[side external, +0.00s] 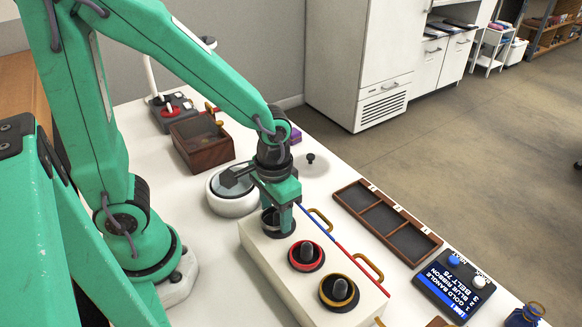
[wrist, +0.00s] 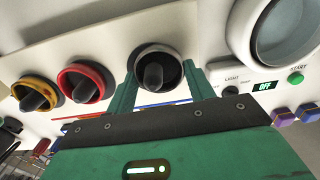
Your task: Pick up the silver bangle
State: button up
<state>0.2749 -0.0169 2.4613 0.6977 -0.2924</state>
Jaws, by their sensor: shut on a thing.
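The silver bangle (wrist: 157,47) shows in the wrist view as a grey ring around a black peg (wrist: 154,78) on the white box. My gripper (wrist: 161,72) has one green finger on each side of the ring and is shut on it. In the side view, my gripper (side external: 279,214) is low over the left end of the white box (side external: 268,250). There its fingers hide most of the silver bangle. The ring still surrounds the peg; whether it is lifted off its base I cannot tell.
A red bangle (side external: 293,262) and a gold bangle (side external: 325,302) sit around neighbouring pegs on the same box. A white round device (side external: 236,207) stands close on the left. A wooden three-compartment tray (side external: 386,205) and a lit display (side external: 450,290) lie to the right.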

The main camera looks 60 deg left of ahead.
jog(key=shift+r, duration=0.15)
jog(key=shift+r, duration=0.85)
notch_tip(320, 180, up, 2)
jog(key=s+d+r, duration=0.7)
jog(key=s+d, duration=0.1)
jog(key=shift+s, duration=0.25)
jog(key=shift+w, duration=0.15)
